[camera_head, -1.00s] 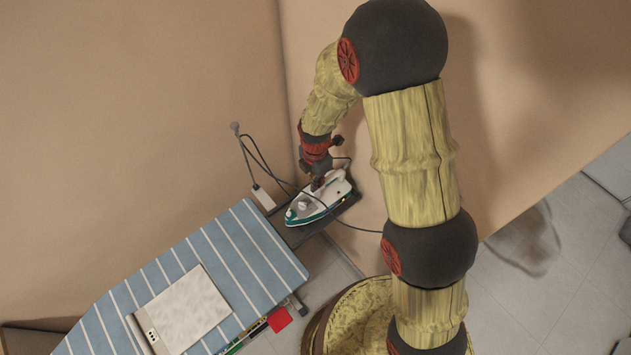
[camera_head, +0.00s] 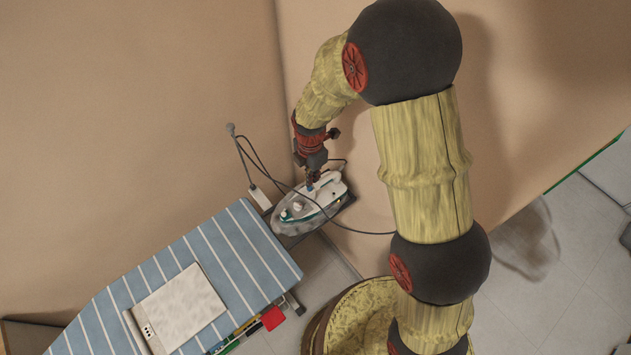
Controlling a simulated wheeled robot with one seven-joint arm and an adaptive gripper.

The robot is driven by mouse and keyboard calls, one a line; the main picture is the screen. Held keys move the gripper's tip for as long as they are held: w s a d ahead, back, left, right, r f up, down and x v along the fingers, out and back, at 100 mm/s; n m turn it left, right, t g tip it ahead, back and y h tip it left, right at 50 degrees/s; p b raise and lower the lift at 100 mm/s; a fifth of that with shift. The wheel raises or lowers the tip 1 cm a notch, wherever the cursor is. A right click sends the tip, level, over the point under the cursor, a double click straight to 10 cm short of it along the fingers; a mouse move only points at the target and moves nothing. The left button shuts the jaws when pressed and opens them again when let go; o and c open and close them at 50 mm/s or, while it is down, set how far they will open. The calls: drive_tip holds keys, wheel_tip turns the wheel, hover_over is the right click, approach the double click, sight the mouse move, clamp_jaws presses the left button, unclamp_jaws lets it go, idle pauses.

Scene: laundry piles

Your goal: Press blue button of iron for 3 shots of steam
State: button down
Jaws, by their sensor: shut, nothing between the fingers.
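The iron (camera_head: 308,207), white and teal, lies on a dark rest at the right end of the ironing board, near the wall corner. A small blue spot, which looks like the blue button (camera_head: 310,188), shows on top of the iron just under my fingertips. My gripper (camera_head: 312,180) points down over the iron, shut and empty. Its tips are at or very near the blue spot. I cannot tell whether they touch it.
The striped blue ironing board (camera_head: 215,262) carries a white flat item (camera_head: 178,308). A cord runs from the iron to a white power strip (camera_head: 261,198). A red item (camera_head: 272,318) sits at the board's front edge. Walls stand close behind the iron.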

sight(311, 188)
wheel_tip(311, 188, up, 8)
drive_tip(key=shift+a+r, duration=0.15)
drive_tip(key=shift+r, duration=0.1)
drive_tip(key=shift+w, duration=0.15)
idle(1.1)
